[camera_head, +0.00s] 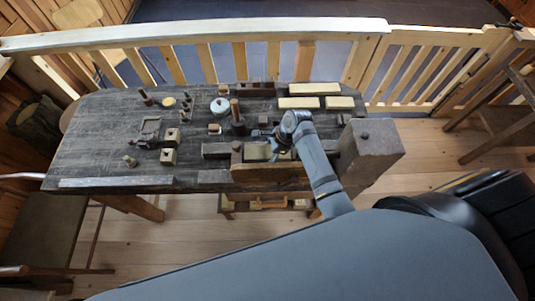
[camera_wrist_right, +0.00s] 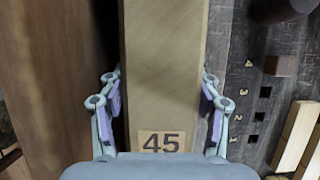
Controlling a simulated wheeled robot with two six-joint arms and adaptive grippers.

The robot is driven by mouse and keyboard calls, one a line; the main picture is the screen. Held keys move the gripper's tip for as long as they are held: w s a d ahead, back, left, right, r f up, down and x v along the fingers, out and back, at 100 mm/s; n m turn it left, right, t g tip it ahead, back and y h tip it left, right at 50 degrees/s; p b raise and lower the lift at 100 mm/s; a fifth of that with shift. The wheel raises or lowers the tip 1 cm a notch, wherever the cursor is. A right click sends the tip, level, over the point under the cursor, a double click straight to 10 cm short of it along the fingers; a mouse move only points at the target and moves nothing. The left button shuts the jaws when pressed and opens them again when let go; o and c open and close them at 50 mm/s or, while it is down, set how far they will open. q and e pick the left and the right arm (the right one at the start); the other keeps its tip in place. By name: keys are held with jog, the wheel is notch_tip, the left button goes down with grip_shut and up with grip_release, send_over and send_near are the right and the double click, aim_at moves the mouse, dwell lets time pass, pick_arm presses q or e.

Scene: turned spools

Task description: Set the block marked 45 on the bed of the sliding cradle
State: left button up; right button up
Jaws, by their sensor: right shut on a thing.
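The block marked 45 (camera_wrist_right: 165,60) is a long pale wooden block with its number label near my wrist. It fills the middle of the right wrist view. My right gripper (camera_wrist_right: 160,100) has a finger on each side of it and is shut on it. In the head view my right gripper (camera_head: 279,147) is at the front of the workbench, over the pale block (camera_head: 256,152) behind the thick front wooden jaw (camera_head: 270,173). I cannot tell whether the block touches what is below. I cannot pick out the sliding cradle for certain. My left gripper is out of view.
The dark workbench (camera_head: 100,135) carries a dark upright post (camera_head: 238,120), small pale blocks (camera_head: 168,156), a lidded pot (camera_head: 220,106) and pale long blocks (camera_head: 298,103) at the back right. A large wooden block (camera_head: 370,150) stands at the right end. Numbered square holes (camera_wrist_right: 259,116) line the bench top.

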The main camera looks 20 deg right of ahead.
dwell(0.3)
jog(key=o, duration=1.5)
jog(key=shift+w, duration=0.1)
jog(key=shift+f, duration=0.1)
jog(key=shift+c, duration=0.2)
jog(key=shift+o, duration=0.9)
